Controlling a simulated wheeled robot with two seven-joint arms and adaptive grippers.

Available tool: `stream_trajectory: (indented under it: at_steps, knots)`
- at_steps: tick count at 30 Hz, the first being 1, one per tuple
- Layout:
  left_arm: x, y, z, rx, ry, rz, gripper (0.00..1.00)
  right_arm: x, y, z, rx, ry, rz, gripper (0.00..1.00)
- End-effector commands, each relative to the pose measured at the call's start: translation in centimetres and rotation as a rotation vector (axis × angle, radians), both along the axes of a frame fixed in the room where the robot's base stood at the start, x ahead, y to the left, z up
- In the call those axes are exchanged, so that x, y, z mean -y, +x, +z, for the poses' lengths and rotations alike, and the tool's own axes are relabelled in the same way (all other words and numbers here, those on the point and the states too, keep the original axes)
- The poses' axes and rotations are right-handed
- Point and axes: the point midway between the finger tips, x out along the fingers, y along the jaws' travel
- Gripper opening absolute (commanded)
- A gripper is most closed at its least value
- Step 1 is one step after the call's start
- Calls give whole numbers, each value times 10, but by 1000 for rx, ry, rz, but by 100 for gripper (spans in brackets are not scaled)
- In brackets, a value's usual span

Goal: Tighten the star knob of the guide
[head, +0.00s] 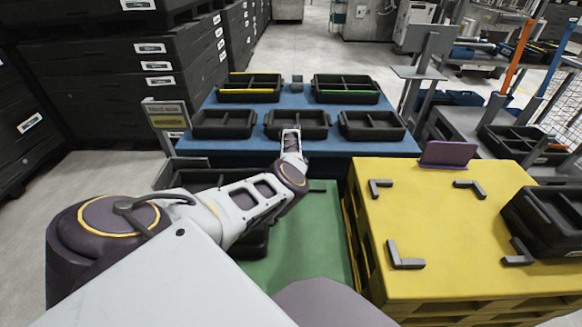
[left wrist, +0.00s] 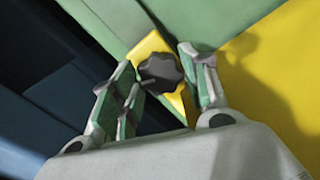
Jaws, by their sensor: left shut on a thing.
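The black star knob (left wrist: 160,70) sits on the yellow guide (left wrist: 149,44) in the left wrist view. My left gripper (left wrist: 158,64) has its green-padded fingers on either side of the knob and is shut on it. In the head view my left arm reaches forward over the green surface to the near edge of the blue table. Its wrist (head: 291,140) hides the knob and the fingertips there. My right gripper is in neither view.
Several black divided trays (head: 224,124) stand on the blue table (head: 340,147). To the right is a yellow-topped stand (head: 440,215) with grey corner brackets, a purple plate (head: 447,153) and a black bin (head: 550,220). Black crates (head: 110,65) are stacked at the left.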

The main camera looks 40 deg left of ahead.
Motion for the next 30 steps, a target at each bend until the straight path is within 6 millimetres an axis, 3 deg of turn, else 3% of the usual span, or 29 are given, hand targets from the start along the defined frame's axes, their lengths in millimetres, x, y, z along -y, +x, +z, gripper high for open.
stream_trajectory:
  at_steps: [12,29,30]
  knots:
    - [-1,-1,1,-2,-1,-249,21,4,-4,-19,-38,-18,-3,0]
    - [0,0,0,0,0,-292,21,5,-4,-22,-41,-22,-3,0]
    - [0,0,0,0,0,-292,50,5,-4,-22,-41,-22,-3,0]
